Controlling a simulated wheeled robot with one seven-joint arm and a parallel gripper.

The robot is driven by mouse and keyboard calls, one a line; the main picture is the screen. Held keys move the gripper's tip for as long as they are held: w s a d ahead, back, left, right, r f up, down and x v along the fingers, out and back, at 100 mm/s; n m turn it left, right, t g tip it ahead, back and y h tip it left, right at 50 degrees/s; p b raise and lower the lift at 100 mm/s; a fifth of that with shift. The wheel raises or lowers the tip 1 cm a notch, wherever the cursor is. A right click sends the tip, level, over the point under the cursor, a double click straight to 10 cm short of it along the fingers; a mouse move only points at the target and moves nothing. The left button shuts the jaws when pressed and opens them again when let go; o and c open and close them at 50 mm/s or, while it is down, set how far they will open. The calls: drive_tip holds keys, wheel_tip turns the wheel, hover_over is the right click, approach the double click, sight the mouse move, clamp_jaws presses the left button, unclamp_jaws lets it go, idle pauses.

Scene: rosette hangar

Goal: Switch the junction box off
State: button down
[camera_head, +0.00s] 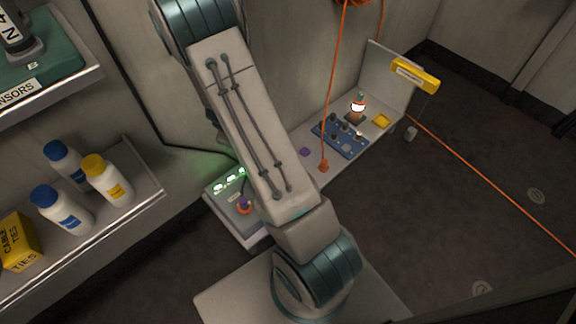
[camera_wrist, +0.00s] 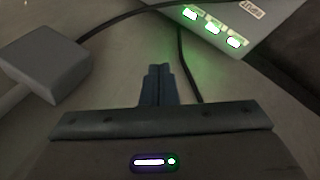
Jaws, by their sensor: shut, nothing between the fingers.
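The junction box (camera_head: 232,221) is a pale box low by the wall, left of my arm in the head view. Several green lights (camera_head: 228,181) glow on it, and a purple and orange knob (camera_head: 244,205) sits on its front part. My arm covers its right side. In the wrist view, part of what looks like the same box (camera_wrist: 268,32) shows at the upper right with its green lights lit; the knob is not seen there. My gripper (camera_wrist: 160,72) is shut and empty, apart from the box, its fingers pointing below and left of the lights. The head view does not show the fingers.
A grey block (camera_wrist: 45,62) and a dark cable lie near my fingers in the wrist view. Shelves with bottles (camera_head: 108,178) stand at left. A bench with a blue panel (camera_head: 340,136) and lamp (camera_head: 358,104) is at right, with orange cord (camera_head: 335,80) hanging before it.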

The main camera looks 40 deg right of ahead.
drive_tip(key=s+d+f+n+g+h+p, duration=0.1)
drive_tip(key=s+d+f+n+h, duration=0.1)
drive_tip(key=d+f, duration=0.3)
drive_tip(key=s+d+f+n+g+h+p, duration=0.1)
drive_tip(key=s+d+f+h, duration=0.3)
drive_tip(key=d, duration=0.4)
drive_tip(key=shift+s+d+f+n+g+h, duration=0.15)
drive_tip(key=shift+f+n+g+h, duration=0.25)
drive_tip(key=shift+f+n+g, duration=0.4)
drive_tip(key=f+b, duration=0.2)
drive_tip(key=b, duration=0.1)
drive_tip(key=f+b, duration=0.2)
drive_tip(key=b, duration=0.1)
drive_tip(key=f+b, duration=0.2)
drive_tip(key=b, duration=0.2)
drive_tip(key=shift+s+f, duration=0.1)
drive_tip(key=shift+s, duration=0.25)
drive_tip(key=shift+s+d+f, duration=0.1)
drive_tip(key=shift+s+f, duration=0.1)
drive_tip(key=shift+f, duration=0.95)
drive_tip(key=shift+f, duration=0.1)
drive_tip(key=shift+s+f, duration=0.1)
drive_tip(key=shift+f, duration=0.2)
